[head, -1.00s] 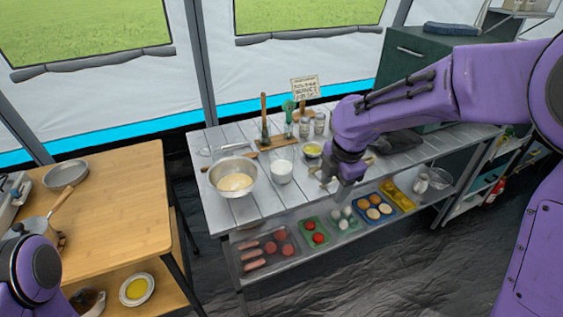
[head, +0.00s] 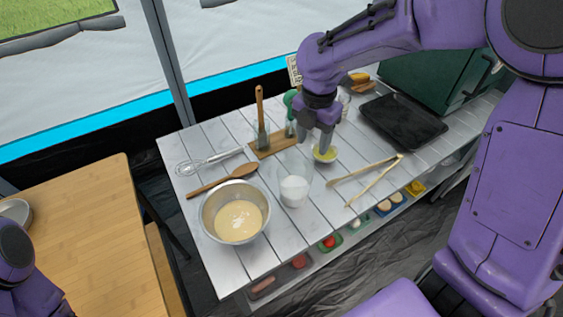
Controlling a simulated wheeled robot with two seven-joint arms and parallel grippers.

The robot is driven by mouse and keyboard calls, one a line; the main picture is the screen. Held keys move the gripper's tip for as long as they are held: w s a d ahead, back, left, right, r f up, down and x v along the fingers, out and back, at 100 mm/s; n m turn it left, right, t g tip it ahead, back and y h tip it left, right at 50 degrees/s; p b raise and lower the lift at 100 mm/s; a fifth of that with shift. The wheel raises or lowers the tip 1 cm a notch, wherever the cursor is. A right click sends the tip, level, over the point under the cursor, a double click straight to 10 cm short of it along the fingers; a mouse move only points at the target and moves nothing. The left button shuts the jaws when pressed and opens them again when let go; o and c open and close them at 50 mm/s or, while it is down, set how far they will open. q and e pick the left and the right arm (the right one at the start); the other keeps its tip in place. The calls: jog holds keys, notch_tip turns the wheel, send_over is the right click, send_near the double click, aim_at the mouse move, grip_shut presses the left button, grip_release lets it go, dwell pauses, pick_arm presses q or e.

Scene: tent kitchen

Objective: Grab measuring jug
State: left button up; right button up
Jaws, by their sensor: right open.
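The measuring jug (head: 294,188) looks like a clear container with white contents. It stands upright on the white plank table, right of the metal bowl (head: 208,215) of batter. My right gripper (head: 315,146) is open and points down, above and to the right of the jug, close to a small bowl of yellow contents (head: 325,155). It appears apart from the jug, and its fingers are small and partly hard to make out. Only a piece of my left arm shows at the lower left; its gripper is out of view.
A whisk (head: 205,163) and wooden spoon (head: 225,180) lie left of the jug. A wooden board (head: 262,152) with upright utensils is behind it. Wooden tongs (head: 375,175) and a black tray (head: 402,120) lie to the right. A wooden table (head: 85,230) stands at left.

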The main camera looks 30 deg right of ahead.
aim_at(310, 160)
jog(key=f, duration=1)
jog(key=shift+s+a+f, duration=0.1)
jog(key=shift+s+a, duration=0.05)
jog(key=shift+s, duration=0.1)
grip_shut()
